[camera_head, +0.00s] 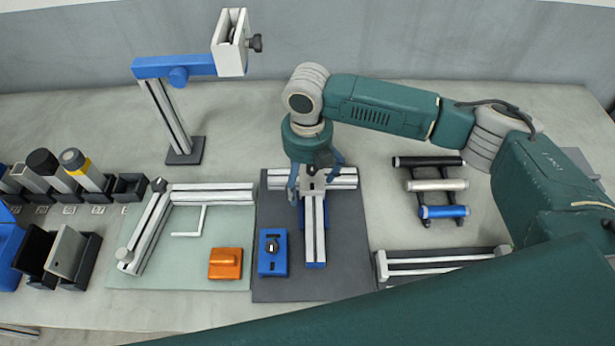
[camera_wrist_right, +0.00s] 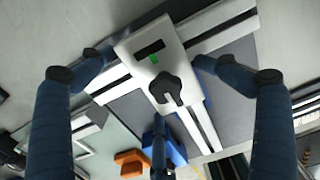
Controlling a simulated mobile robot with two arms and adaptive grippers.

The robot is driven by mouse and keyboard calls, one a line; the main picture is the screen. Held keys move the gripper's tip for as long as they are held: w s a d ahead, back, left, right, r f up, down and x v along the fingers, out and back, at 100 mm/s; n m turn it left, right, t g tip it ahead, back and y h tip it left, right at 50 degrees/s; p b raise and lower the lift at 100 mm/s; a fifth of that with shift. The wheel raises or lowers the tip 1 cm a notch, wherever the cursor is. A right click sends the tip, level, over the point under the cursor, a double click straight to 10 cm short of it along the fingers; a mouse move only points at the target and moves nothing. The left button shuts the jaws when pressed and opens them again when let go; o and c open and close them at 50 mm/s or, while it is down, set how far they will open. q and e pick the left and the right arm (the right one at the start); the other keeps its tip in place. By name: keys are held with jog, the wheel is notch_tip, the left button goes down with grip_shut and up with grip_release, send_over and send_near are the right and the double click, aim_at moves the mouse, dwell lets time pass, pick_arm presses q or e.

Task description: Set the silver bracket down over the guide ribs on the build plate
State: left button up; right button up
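The silver bracket (camera_wrist_right: 162,72) is a pale block with a dark slot, a small green mark and a black knob. In the head view it shows only partly, under my right gripper (camera_head: 314,182). The blue fingers of that gripper (camera_wrist_right: 150,62) lie against both sides of the bracket. The bracket is at the junction of the T-shaped silver rails on the dark grey build plate (camera_head: 345,262). The guide ribs cannot be made out, and whether the bracket rests fully on the plate is not clear. My left gripper is out of view.
A blue block (camera_head: 272,252) lies left of the upright rail. An orange block (camera_head: 225,264) lies on the pale green mat (camera_head: 180,272). A rack with black, white and blue rollers (camera_head: 437,185) stands right. A blue-armed stand (camera_head: 185,158) is at back left.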

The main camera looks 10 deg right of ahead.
notch_tip(320, 180, up, 12)
dwell(0.5)
